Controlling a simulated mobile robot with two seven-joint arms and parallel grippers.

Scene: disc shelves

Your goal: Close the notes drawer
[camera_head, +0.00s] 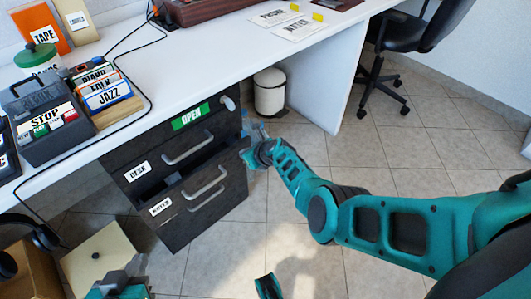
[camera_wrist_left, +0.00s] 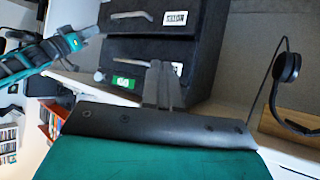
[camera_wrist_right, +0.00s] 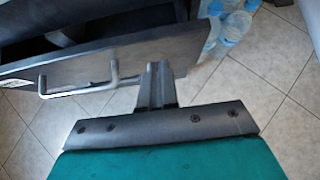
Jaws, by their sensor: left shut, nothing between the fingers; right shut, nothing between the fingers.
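The notes drawer (camera_head: 178,204) is the lower drawer of the dark cabinet, with a white label and a bar handle (camera_head: 205,184). It stands partly out; a dark gap shows above its front. The right wrist view shows its front (camera_wrist_right: 180,48) and handle (camera_wrist_right: 85,86). My right gripper (camera_head: 249,156) is shut and empty by the right end of that front; I cannot tell whether it touches. Its fingers (camera_wrist_right: 160,68) overlap the front in the right wrist view. My left gripper (camera_head: 128,273) is shut and empty, low at the left, apart from the cabinet. Its fingers show in the left wrist view (camera_wrist_left: 160,70).
The desk drawer (camera_head: 160,165) above looks shut. Clear bottles (camera_wrist_right: 236,25) stand right of the drawer. A white bin (camera_head: 269,92) is under the desk (camera_head: 190,60). A cardboard box (camera_head: 30,262) is at lower left.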

